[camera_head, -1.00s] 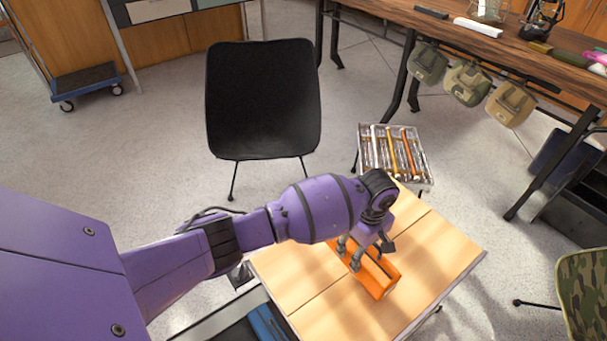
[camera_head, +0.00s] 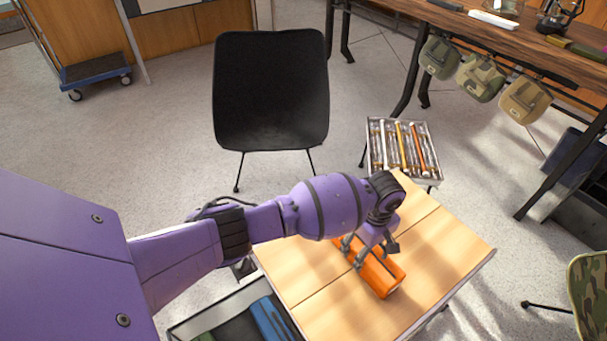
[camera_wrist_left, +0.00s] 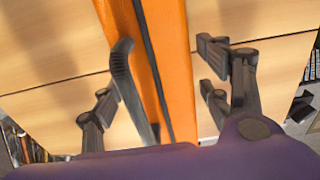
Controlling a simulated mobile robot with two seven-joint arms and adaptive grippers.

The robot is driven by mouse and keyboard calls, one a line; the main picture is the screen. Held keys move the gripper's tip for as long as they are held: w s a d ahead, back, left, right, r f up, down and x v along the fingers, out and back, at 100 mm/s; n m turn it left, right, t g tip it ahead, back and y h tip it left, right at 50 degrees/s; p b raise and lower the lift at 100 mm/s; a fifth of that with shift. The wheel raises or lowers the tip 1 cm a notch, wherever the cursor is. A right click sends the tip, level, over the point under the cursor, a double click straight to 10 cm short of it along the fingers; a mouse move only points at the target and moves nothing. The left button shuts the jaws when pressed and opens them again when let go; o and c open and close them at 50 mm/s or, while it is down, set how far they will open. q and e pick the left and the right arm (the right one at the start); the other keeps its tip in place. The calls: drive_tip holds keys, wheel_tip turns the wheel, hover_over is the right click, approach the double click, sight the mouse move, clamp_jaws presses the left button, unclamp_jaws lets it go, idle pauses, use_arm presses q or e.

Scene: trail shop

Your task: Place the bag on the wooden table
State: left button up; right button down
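The orange bag (camera_head: 381,275) is a long bundle with a dark seam. It appears to lie on the pale wooden table (camera_head: 440,236). My left gripper (camera_head: 366,252) is directly over the bag, partly hiding its far end. In the left wrist view the bag (camera_wrist_left: 178,60) runs between the spread fingers of the left gripper (camera_wrist_left: 165,105). One dark finger overlaps the bag's left side, and the right fingers are just beside its edge. The fingers look open; any light contact cannot be told. My right gripper is not in view.
A tray of tent pegs and tools (camera_head: 403,150) stands beyond the table. A black chair (camera_head: 270,92) is behind it, and a camouflage chair (camera_head: 589,290) is at right. An open dark crate (camera_head: 240,312) adjoins the table's left side. The table's right part is bare.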

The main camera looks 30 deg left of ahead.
use_arm(q)
drive_tip(key=shift+w+r, duration=0.1)
drive_tip(key=shift+r, duration=0.25)
wheel_tip(320, 180, up, 12)
drive_tip(key=p, duration=0.4)
drive_tip(key=shift+p, duration=0.3)
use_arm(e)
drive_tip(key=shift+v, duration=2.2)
use_arm(q)
drive_tip(key=shift+d, duration=0.1)
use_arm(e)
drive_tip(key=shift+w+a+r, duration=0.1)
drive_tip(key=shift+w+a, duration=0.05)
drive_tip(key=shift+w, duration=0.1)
